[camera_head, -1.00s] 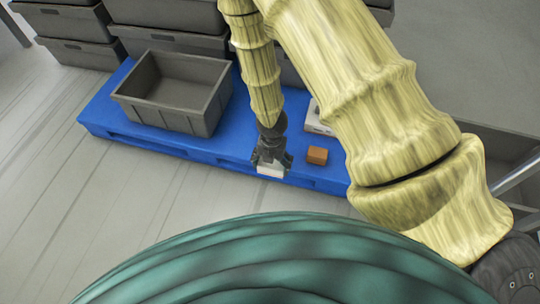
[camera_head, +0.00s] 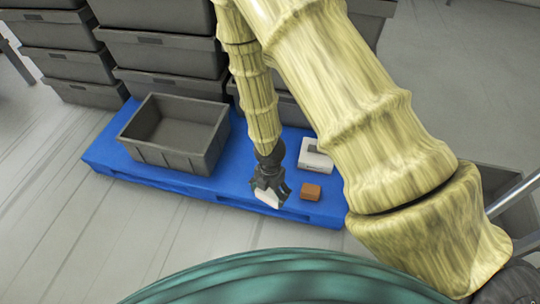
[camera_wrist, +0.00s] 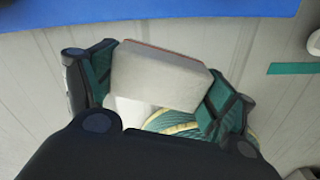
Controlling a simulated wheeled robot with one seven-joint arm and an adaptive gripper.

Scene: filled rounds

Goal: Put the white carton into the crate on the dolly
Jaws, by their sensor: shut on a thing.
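My gripper (camera_head: 270,188) is shut on a white carton (camera_head: 267,198), held near the front edge of the blue dolly (camera_head: 240,188). In the wrist view the carton (camera_wrist: 160,78) sits between the two fingers of my gripper (camera_wrist: 160,90), with a thin reddish line along its far edge. The open grey crate (camera_head: 170,157) stands on the blue dolly, to the left of my gripper, and looks empty. The crate is not seen in the wrist view.
A small orange-brown box (camera_head: 310,192) and a white box with a dark mark (camera_head: 316,150) lie on the dolly right of my gripper. Stacked grey lidded bins (camera_head: 168,52) stand behind. Bare floor (camera_head: 100,240) lies in front.

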